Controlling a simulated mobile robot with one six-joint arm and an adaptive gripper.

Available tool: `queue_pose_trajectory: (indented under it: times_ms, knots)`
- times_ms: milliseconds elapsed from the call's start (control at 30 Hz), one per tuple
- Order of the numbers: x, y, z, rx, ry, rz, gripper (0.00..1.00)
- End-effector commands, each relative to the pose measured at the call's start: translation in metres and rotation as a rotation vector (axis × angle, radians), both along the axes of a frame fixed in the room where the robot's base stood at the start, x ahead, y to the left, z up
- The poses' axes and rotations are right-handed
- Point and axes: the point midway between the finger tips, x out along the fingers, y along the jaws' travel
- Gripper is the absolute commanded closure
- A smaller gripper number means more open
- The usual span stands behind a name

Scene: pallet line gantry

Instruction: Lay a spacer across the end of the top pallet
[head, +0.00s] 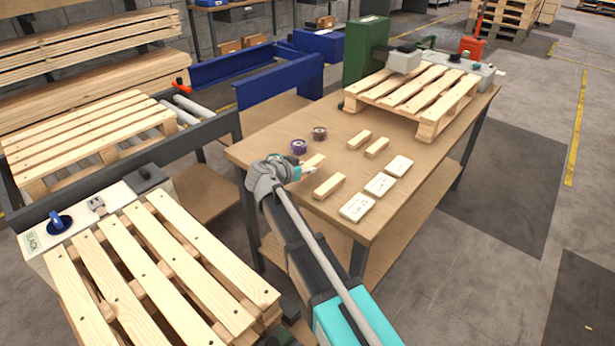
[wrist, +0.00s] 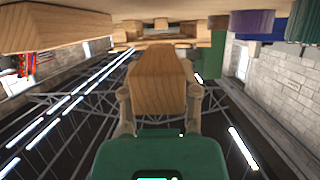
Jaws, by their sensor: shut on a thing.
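My gripper (head: 297,170) is over the near left part of the workbench, shut on a light wooden spacer (head: 315,161). In the wrist view, the held spacer (wrist: 158,80) sits between both fingers, its end grain facing the camera. Whether it touches the bench is unclear. Another spacer (head: 329,186) lies just right of my gripper, and two more spacers (head: 360,140) (head: 377,147) lie farther back. A slatted wooden pallet (head: 160,270) at lower left forms the top of a stack, its top boards bare. Another pallet (head: 420,88) lies on the far end of the bench.
Three pale labelled blocks (head: 380,184) line the bench's right side. A purple roll (head: 299,147) and a brown roll (head: 319,133) stand behind my gripper. A third pallet (head: 90,130) lies on the left conveyor. A grey panel (head: 85,215) borders the near stack.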

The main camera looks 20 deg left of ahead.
Motion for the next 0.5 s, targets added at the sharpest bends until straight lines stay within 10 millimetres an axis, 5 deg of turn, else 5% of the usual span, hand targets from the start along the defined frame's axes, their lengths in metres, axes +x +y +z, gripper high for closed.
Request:
queue_pose_trajectory:
  times_ms: [500]
  knots:
    - [0.007,-0.003,-0.035,0.0,0.0,0.0,1.0]
